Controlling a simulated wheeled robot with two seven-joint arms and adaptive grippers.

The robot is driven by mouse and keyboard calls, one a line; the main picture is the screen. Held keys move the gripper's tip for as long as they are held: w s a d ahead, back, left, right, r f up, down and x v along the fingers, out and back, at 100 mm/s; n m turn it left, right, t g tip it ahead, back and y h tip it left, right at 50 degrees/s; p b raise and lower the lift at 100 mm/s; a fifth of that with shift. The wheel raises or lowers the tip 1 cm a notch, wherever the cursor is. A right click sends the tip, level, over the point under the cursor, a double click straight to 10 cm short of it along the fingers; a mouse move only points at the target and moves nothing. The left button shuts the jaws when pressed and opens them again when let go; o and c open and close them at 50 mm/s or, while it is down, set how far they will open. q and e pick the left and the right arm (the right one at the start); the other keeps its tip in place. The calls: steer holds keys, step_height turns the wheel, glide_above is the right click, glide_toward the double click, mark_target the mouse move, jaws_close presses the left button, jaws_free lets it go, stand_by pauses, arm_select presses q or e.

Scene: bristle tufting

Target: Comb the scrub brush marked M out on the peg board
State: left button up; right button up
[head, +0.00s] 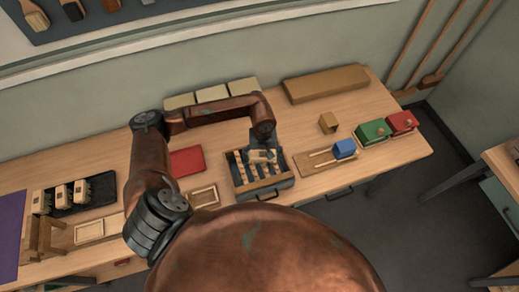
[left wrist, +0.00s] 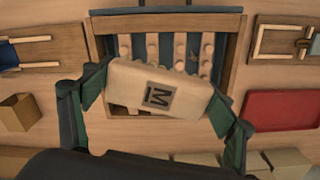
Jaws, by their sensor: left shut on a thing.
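My left gripper (head: 262,148) reaches over the peg board from the back. Its green-padded fingers, seen in the left wrist view (left wrist: 158,98), are shut on the two ends of the scrub brush (left wrist: 150,88). The brush is a pale wooden block with a dark square M on its upper face; it also shows in the head view (head: 262,157). The peg board (head: 288,180) is a dark tray with wooden rails and rows of round pegs, also in the left wrist view (left wrist: 165,23). The brush covers part of the rows.
A red mat (head: 186,161) and a small wooden tray (head: 204,197) lie left of the board. A blue block (head: 344,149) on a wooden guide, a green box (head: 373,132) and a red box (head: 402,122) stand right. Several similar blocks sit in a black tray (head: 102,185).

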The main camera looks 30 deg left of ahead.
arm_select(q)
steer(key=shift+s+a+n+p, duration=0.45)
steer(key=shift+n+p, duration=0.05)
steer(key=shift+p, duration=0.1)
steer(key=shift+f, duration=0.25)
steer(key=shift+w+f+b, duration=0.15)
steer(key=shift+f+b, duration=0.15)
steer(key=shift+f, duration=0.4)
steer(key=shift+f+b, duration=0.85)
steer(key=shift+f, duration=1.6)
arm_select(e)
steer(key=shift+t, duration=0.3)
steer(key=shift+w+a, duration=0.15)
steer(key=shift+w, duration=0.9)
steer(key=shift+w+a, duration=0.1)
steer(key=shift+w, duration=0.9)
